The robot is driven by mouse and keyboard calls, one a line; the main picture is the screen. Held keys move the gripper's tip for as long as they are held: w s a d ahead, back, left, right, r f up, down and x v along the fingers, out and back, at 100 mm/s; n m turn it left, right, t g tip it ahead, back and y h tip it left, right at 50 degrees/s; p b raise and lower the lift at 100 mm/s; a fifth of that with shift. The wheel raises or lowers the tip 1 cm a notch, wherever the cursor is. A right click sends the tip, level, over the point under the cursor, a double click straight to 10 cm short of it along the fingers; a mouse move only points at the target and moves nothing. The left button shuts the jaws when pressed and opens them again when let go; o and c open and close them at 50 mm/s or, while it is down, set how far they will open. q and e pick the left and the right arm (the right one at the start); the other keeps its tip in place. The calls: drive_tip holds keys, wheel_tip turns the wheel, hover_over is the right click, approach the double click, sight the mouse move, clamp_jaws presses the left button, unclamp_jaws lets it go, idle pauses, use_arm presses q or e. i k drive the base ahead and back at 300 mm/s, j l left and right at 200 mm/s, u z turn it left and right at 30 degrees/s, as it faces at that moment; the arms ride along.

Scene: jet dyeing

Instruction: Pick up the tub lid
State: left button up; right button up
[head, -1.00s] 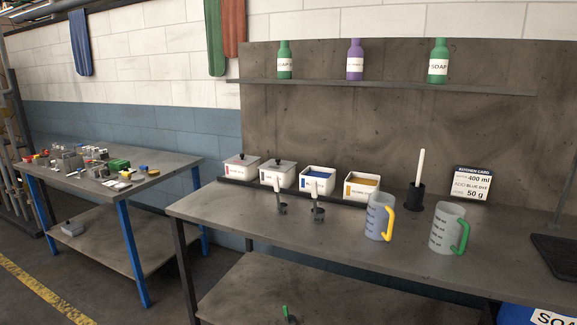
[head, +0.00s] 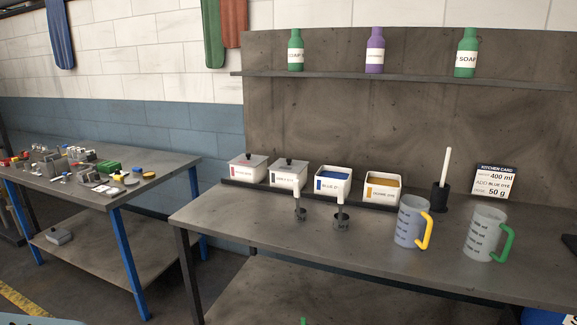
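Several white tubs stand in a row on a dark tray (head: 235,182) at the back of the bench. The leftmost tub (head: 244,174) and the tub beside it (head: 285,184) each wear a grey lid with a dark knob; the lids are here (head: 240,160) and here (head: 281,168). The blue dye tub (head: 330,191) and the orange dye tub (head: 382,194) are open, with blue and orange contents showing. Neither of my grippers can be made out in the head view.
Two dark scoops with light handles (head: 299,213) (head: 341,222) stand before the tubs. A yellow-handled jug (head: 409,224), a green-handled jug (head: 482,236), a black holder (head: 439,197) and a card (head: 494,181) are to the right. The left front of the bench is clear.

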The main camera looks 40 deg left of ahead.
sight(288, 165)
drive_tip(key=j+z, duration=0.1)
drive_tip(key=j, duration=1.75)
